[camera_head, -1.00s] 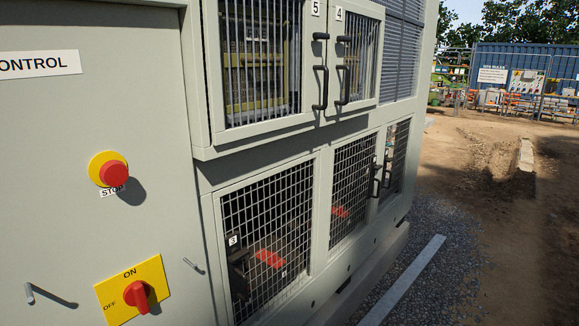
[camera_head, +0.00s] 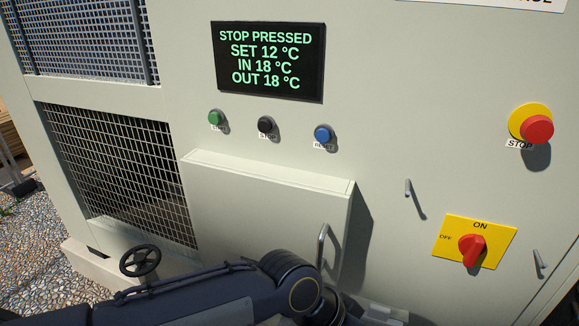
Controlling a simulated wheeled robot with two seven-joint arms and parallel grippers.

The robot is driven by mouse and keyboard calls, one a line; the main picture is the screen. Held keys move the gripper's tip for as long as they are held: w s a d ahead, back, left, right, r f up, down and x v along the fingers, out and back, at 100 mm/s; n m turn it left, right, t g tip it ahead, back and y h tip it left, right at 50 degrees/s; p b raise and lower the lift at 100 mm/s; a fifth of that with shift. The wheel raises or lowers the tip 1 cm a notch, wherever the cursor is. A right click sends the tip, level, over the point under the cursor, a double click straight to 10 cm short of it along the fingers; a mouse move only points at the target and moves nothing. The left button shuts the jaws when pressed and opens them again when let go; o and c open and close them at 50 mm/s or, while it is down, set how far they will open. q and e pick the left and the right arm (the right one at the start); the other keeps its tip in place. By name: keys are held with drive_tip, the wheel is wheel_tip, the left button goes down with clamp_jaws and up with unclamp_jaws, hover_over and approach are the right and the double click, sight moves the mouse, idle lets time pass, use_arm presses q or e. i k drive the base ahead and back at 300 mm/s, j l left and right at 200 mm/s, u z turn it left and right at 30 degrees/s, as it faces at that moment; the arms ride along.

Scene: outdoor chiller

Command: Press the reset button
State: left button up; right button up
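The blue reset button (camera_head: 323,133) is on the grey control panel, below and to the right of the display, with a small label reading RESET under it. The display (camera_head: 268,61) reads STOP PRESSED, SET 12 °C, IN 18 °C, OUT 18 °C. A green button (camera_head: 215,118) and a black button (camera_head: 265,125) sit to the left of the blue one. A dark arm of mine crosses the bottom of the view, below the buttons. Neither gripper's fingers can be seen.
A red STOP mushroom button (camera_head: 537,129) on a yellow ring is at the right. Below it, a red rotary switch (camera_head: 472,250) sits on a yellow ON/OFF plate. A protruding box (camera_head: 265,205) with a handle juts out under the buttons. Mesh grilles (camera_head: 120,170) are at the left.

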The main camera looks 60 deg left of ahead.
sight(323, 135)
drive_tip(key=u, duration=1.7)
